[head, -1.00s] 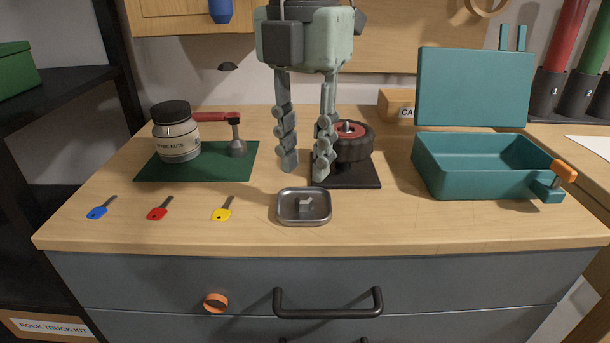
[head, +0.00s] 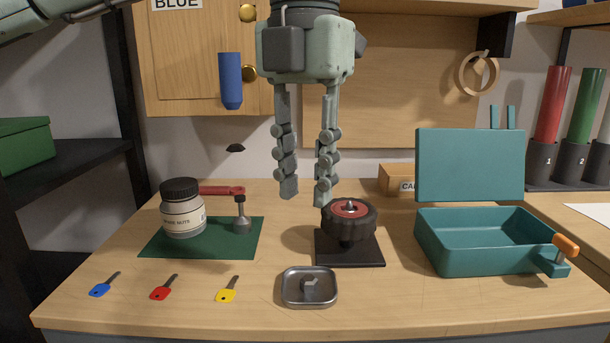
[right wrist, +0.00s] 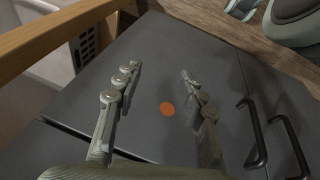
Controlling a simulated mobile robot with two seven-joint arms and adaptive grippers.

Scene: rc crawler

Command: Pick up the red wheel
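The red wheel, a black knobby tyre with a red hub (head: 349,211), lies flat on top of a black stand (head: 366,254) on the workbench in the head view. My left gripper (head: 306,195) hangs fingers down over the bench. Its fingers are apart with nothing between them. Its tips are just above and to the left of the wheel in the picture; the distance in depth is hard to tell. My right gripper (right wrist: 160,70) shows only in the right wrist view. Its fingers are spread and empty, before a dark grey drawer front with an orange disc (right wrist: 167,109).
An open teal box (head: 478,262) stands right of the wheel. A metal dish (head: 309,300) holding a small metal part is in front. Bare wood lies between.

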